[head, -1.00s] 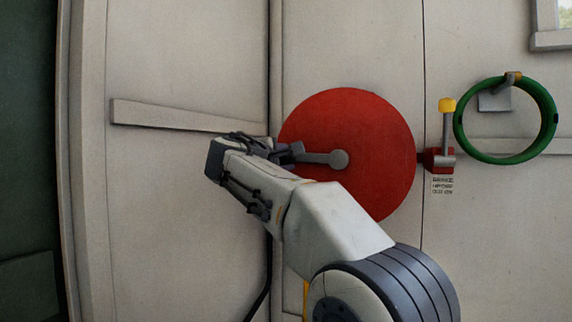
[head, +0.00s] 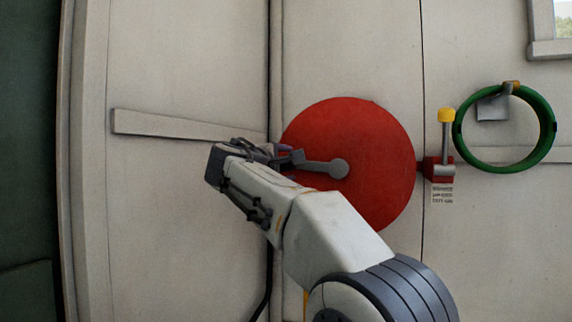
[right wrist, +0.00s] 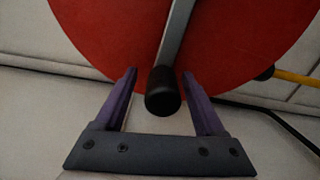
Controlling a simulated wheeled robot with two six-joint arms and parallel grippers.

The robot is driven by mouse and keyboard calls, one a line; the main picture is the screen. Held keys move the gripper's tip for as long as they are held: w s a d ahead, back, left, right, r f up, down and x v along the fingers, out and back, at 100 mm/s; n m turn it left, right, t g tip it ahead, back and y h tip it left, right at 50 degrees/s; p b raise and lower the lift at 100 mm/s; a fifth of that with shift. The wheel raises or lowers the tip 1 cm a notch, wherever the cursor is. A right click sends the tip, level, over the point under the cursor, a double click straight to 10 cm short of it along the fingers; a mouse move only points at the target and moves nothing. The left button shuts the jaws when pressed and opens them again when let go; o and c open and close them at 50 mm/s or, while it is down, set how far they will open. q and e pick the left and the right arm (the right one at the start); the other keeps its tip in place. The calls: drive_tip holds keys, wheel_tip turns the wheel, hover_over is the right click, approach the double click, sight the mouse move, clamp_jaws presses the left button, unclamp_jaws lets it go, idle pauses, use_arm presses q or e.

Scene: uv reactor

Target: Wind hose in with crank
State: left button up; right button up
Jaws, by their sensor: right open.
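The red hose reel disc (head: 385,165) is mounted on the pale wall, with a grey crank arm (head: 320,167) running left from its hub. In the right wrist view the crank arm (right wrist: 178,40) ends in a black handle (right wrist: 163,92). My right gripper (head: 286,153) is at the crank's outer end, at the disc's left edge. In the right wrist view its purple fingers (right wrist: 160,74) are open, one on each side of the handle, with gaps showing. My left gripper is out of view.
A red valve (head: 438,169) with a yellow-topped lever is right of the disc. A green ring (head: 549,130) hangs from a wall bracket farther right. A pale bar (head: 180,125) crosses the wall panel at left. A dark cable (head: 268,285) runs down below my arm.

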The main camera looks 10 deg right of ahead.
drive_tip(key=b+v, duration=0.3)
drive_tip(key=v, duration=0.7)
drive_tip(key=shift+s, duration=0.2)
drive_tip(key=shift+a, duration=0.1)
